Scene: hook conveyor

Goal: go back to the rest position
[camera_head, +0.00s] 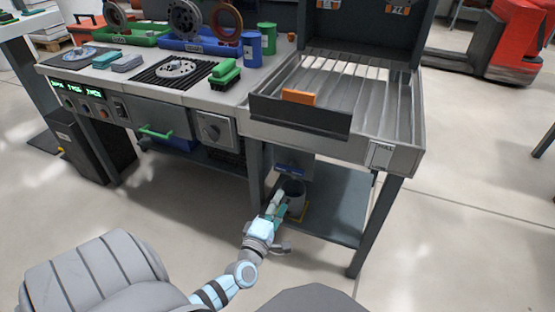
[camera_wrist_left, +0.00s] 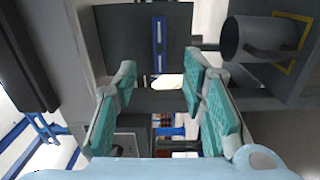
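My left gripper (camera_head: 275,207) is low in front of the workbench, beside the lower shelf (camera_head: 335,205). In the left wrist view the gripper (camera_wrist_left: 160,88) has its teal-padded fingers spread apart, with nothing held between them. A grey bin (camera_head: 293,189) stands on the lower shelf within a yellow outline, just beyond the gripper. The bin (camera_wrist_left: 250,38) also shows at the upper right of the left wrist view, apart from the fingers. My right gripper is in neither view.
Above the shelf is a metal slatted tray (camera_head: 385,95) with an orange block (camera_head: 298,97). The worktop to its left holds a green-handled tool (camera_head: 225,74), a blue can (camera_head: 252,48) and several discs. A bench leg (camera_head: 257,170) stands close to the gripper. Open floor lies in front.

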